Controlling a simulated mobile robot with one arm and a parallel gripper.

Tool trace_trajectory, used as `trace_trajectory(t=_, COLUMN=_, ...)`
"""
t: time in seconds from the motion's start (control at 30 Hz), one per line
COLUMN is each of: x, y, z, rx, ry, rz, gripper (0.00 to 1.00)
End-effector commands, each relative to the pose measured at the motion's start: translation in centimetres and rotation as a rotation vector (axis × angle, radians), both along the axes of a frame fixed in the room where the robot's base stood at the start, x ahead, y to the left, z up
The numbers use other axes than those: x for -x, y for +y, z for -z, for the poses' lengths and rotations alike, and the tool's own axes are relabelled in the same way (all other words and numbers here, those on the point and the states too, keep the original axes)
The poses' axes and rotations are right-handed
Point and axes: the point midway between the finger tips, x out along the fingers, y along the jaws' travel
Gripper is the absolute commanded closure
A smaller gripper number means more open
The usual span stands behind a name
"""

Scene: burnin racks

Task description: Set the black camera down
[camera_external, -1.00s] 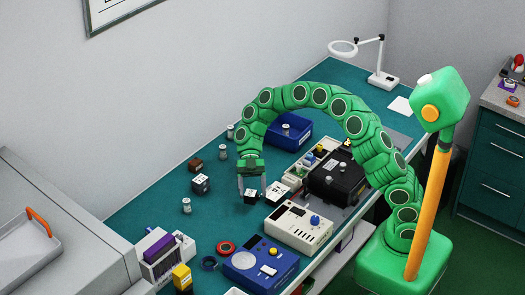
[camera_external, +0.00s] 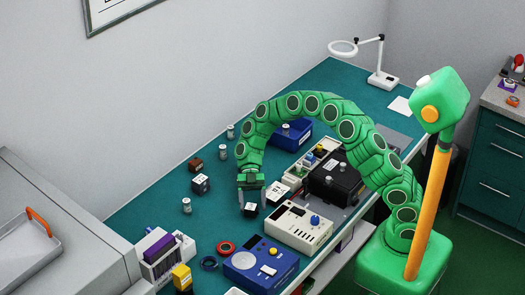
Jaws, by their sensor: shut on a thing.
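The black camera (camera_external: 250,210) is a small dark block with a white top face. My gripper (camera_external: 251,203) points down over the teal bench and is shut on it. The camera is at or just above the bench top, left of the cream device; I cannot tell whether it touches the surface. The fingers partly cover its upper part.
The cream device (camera_external: 297,228) with a blue knob and a white block (camera_external: 277,191) stand close on the right. A blue device (camera_external: 260,265) and a red ring (camera_external: 226,248) lie in front. A dark cube (camera_external: 201,184) sits left. Bare teal bench (camera_external: 222,215) lies between.

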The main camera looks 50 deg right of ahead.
Motion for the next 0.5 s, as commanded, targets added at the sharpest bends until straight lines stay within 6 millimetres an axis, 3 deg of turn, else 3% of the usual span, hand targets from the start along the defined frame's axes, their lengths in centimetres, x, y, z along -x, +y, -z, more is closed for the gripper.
trace_trajectory(t=0.5, x=0.04, y=0.0, z=0.74, rx=-0.001, ry=0.0, rz=-0.001, gripper=0.62)
